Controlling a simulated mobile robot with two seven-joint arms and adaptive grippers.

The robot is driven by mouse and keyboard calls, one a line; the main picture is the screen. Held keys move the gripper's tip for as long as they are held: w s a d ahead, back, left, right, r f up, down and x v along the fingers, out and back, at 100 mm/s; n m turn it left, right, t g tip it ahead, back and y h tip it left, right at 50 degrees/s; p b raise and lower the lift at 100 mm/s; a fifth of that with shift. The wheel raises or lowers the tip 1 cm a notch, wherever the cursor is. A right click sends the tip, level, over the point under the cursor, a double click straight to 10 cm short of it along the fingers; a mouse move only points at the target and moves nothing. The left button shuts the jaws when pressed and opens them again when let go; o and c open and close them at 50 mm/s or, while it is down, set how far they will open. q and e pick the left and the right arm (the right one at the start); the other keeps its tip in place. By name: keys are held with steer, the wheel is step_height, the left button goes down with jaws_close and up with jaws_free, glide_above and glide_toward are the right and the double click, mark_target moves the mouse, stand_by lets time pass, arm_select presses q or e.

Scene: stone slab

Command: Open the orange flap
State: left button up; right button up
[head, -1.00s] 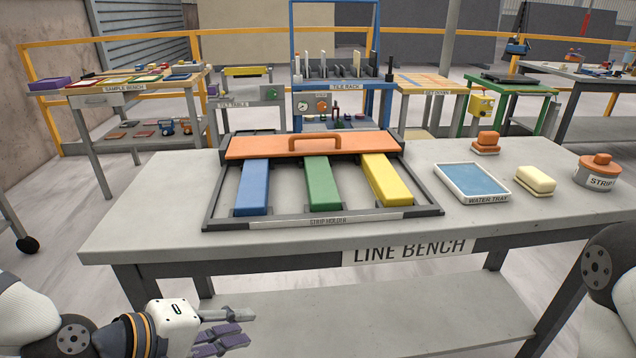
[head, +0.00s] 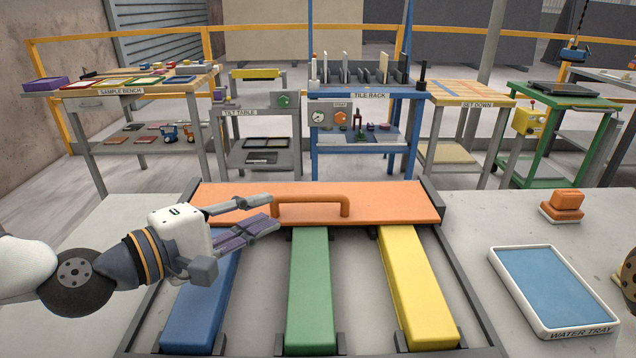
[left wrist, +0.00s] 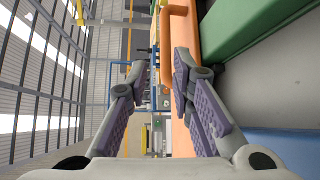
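The orange flap (head: 400,205) lies flat across the back of the dark strip holder frame (head: 470,300), over the far ends of the strips. Its arched orange handle (head: 315,200) stands up in its middle. My left gripper (head: 272,213) is above the flap at the left end of the handle, fingers pointing right. In the left wrist view its two fingertips (left wrist: 160,75) are apart, with the flap's orange surface (left wrist: 185,25) beyond and behind the right finger. I cannot tell whether a finger touches the handle. My right gripper is out of view.
Blue (head: 200,310), green (head: 310,290) and yellow (head: 415,290) strips lie in the holder. A blue tile rack (head: 365,92) stands behind the bench.

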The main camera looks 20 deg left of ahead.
mark_target(305, 202)
arm_select(q)
steer(key=shift+g, duration=0.3)
steer(key=w+d+f+b, duration=0.2)
steer(key=f, duration=0.1)
steer(key=shift+w+d, duration=0.15)
steer(key=shift+w, duration=0.25)
steer(key=w+d, duration=0.1)
steer(key=w, duration=0.1)
steer(key=w+d+b, duration=0.1)
steer(key=w+d, duration=0.1)
steer(key=w, duration=0.1)
steer(key=shift+w+r, duration=0.25)
steer(key=shift+w, duration=0.1)
steer(key=shift+w+d+r, duration=0.1)
steer(key=shift+w+d, duration=0.05)
steer(key=shift+w, duration=0.1)
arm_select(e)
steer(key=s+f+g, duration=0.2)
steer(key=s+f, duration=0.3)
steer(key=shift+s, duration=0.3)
arm_select(q)
steer(key=shift+c, duration=0.5)
jaws_close()
